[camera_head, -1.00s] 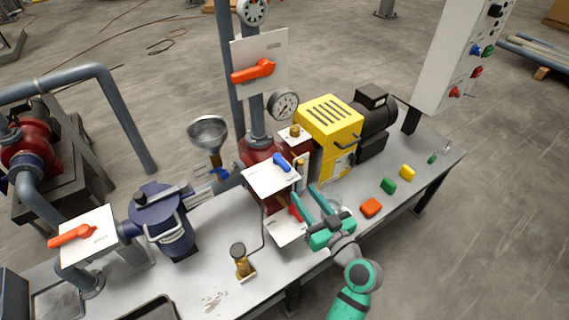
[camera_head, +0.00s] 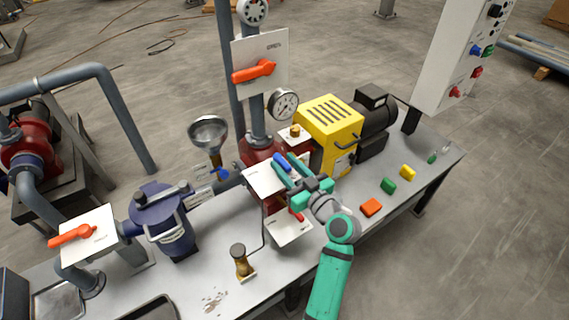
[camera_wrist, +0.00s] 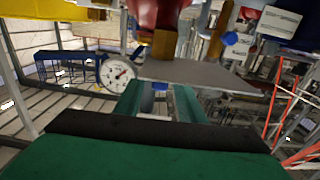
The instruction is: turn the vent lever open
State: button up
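A small blue lever (camera_head: 281,161) sits on a white plate (camera_head: 259,180) on the red press body. No label is readable, so I cannot tell for sure that it is the vent lever. My gripper (camera_head: 284,160) is open at this plate, its teal fingers on either side of the blue lever. In the wrist view, the fingers (camera_wrist: 158,92) are apart with a bit of blue (camera_wrist: 160,86) between them, below the plate's edge (camera_wrist: 200,74). Whether they touch the lever is unclear. A red lever (camera_head: 296,215) on a lower white plate (camera_head: 288,230) is partly hidden by my gripper.
A pressure gauge (camera_head: 284,105) and a yellow motor housing (camera_head: 330,125) stand close behind. Orange levers sit on an upright plate (camera_head: 270,48) and a left plate (camera_head: 95,222). Coloured blocks (camera_head: 371,207) lie on the bench at right.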

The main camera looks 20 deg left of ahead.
jog(key=shift+w+a, duration=0.2)
jog(key=shift+a, duration=0.05)
jog(key=shift+c, duration=0.2)
grip_shut()
jog(key=shift+a+t, duration=0.1)
jog(key=shift+t, duration=0.2)
